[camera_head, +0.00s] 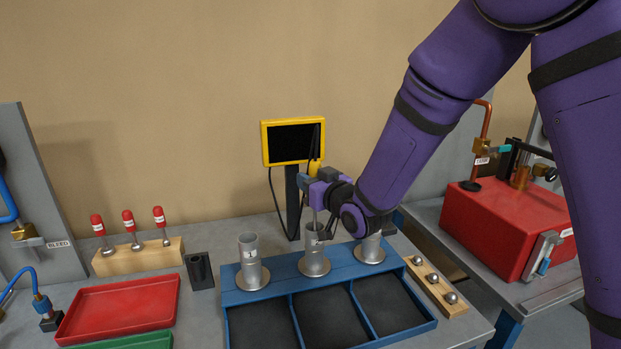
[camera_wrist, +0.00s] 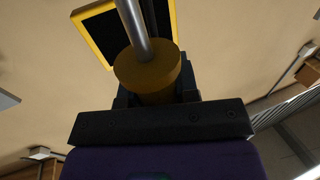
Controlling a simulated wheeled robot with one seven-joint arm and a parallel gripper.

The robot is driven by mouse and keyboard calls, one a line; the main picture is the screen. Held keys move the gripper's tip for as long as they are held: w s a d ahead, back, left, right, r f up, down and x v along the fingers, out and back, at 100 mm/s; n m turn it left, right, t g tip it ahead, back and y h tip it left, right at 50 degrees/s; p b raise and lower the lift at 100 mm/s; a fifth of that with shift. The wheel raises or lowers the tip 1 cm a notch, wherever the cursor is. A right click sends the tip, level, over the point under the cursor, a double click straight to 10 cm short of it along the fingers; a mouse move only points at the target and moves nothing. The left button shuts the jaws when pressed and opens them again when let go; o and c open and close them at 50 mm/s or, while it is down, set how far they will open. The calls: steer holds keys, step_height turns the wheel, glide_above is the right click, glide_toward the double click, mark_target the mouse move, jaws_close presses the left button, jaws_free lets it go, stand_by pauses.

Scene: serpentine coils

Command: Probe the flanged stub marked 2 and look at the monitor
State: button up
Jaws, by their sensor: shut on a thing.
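My gripper (camera_head: 318,190) is shut on a probe, whose yellow handle (camera_head: 315,167) rises above the jaws. In the wrist view the probe's yellow-brown collar (camera_wrist: 148,72) and grey shaft (camera_wrist: 132,22) show. The flanged stub marked 2 (camera_head: 314,252) is the middle of three metal stubs on the blue tray. The probe's shaft points down at its open top; whether the tip is inside, I cannot tell. The yellow-framed monitor (camera_head: 292,142) stands behind on a black post. Its screen is dark, with no reading visible, and partly covered by the probe.
Another stub (camera_head: 250,265) stands left; a third (camera_head: 370,250) stands right, partly behind my wrist. The blue tray (camera_head: 232,298) has three dark compartments. A wooden rack (camera_head: 140,258) with red-topped pins, a black holder (camera_head: 200,271), a red tray (camera_head: 118,308) and a ball block (camera_head: 435,285) flank it.

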mark_target(311, 164)
steer(key=shift+f, duration=1.1)
stand_by(1.2)
steer(key=shift+r, duration=3)
